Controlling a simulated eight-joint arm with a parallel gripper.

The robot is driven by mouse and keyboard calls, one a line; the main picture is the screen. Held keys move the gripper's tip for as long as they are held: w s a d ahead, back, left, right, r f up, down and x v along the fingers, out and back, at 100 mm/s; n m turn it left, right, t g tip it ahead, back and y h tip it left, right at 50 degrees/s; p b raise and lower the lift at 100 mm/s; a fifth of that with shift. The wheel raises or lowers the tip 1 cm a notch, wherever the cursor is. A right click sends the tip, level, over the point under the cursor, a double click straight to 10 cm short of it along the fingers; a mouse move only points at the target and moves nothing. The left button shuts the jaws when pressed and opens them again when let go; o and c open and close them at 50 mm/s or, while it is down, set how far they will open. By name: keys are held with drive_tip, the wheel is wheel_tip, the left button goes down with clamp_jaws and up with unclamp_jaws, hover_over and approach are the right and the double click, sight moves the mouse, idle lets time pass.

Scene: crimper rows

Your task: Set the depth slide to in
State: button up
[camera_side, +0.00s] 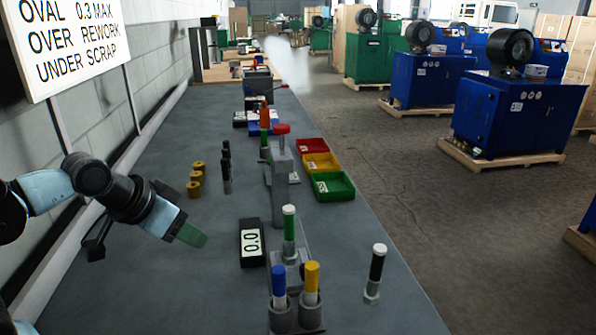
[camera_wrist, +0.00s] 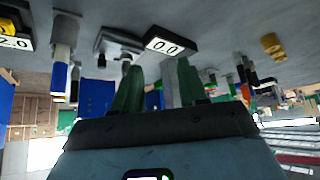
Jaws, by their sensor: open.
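I cannot pick out with certainty which part is the depth slide, nor its setting. A grey fixture (camera_side: 291,258) with a green, white-topped handle (camera_side: 289,222) stands on the bench, near a black readout (camera_side: 251,243) showing 0.0. The readout also shows in the wrist view (camera_wrist: 170,44). A taller grey column (camera_side: 280,180) with a red knob (camera_side: 282,129) stands just behind. My gripper (camera_side: 192,236) is left of these, above the bench and apart from them. In the wrist view its green fingers (camera_wrist: 157,88) are spread, with nothing held between them.
Blue (camera_side: 278,284) and yellow (camera_side: 311,284) handled tools stand in front; a black-handled one (camera_side: 376,268) is to the right. Brass cylinders (camera_side: 194,184) stand behind my gripper. Red, yellow and green bins (camera_side: 334,187) line the right side. The front-left bench looks clear.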

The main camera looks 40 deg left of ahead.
drive_tip(key=shift+o, duration=0.5)
wheel_tip(320, 180, up, 2)
drive_tip(key=n+g, duration=0.7)
hover_over(306, 261)
drive_tip(key=s+d, duration=0.3)
drive_tip(key=s, duration=0.1)
drive_tip(key=f, duration=1.1)
drive_tip(key=shift+a+f, duration=0.2)
drive_tip(key=shift+f, duration=0.05)
clamp_jaws()
